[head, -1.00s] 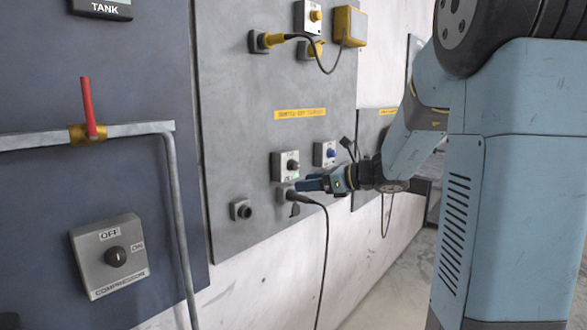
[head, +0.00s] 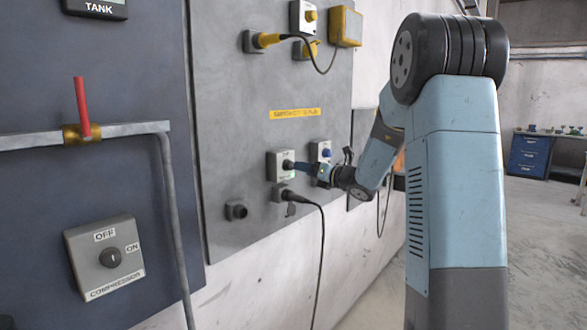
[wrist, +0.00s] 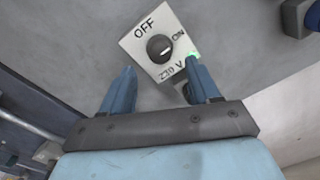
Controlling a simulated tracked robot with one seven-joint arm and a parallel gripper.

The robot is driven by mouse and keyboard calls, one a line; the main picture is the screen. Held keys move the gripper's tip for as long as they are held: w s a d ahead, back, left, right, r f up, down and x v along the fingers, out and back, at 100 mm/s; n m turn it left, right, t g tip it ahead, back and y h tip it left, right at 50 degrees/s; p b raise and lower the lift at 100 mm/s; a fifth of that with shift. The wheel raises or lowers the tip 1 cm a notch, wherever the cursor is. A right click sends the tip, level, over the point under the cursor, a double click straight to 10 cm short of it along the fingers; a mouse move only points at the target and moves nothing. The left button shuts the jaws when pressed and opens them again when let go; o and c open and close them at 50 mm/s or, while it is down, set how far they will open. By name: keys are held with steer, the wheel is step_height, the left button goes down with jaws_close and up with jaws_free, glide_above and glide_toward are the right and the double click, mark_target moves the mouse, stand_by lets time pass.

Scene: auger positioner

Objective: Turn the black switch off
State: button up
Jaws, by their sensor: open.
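The black switch (wrist: 160,48) is a round dark knob on a pale plate marked OFF, ON and 230 V. Its pale mark appears to face the ON side, and a green light glows at the plate's edge. In the head view its plate (head: 276,167) is on the grey wall panel, with the knob partly covered by my fingers. My gripper (head: 298,167) is at the knob's height, just to its right. In the wrist view my gripper (wrist: 160,78) has two blue fingers apart, with nothing between them. The knob lies ahead, between their lines; no contact is visible.
A black plug (head: 290,196) with a hanging cable sits just below the switch. A blue switch (head: 325,152) is close on the right, partly behind my arm. An empty-looking socket (head: 236,210) is lower left. A compressor switch (head: 108,258) and a red-handled valve (head: 82,108) are farther left.

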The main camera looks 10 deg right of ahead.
mark_target(292, 166)
steer(key=shift+x, duration=2.95)
steer(key=shift+c, duration=0.3)
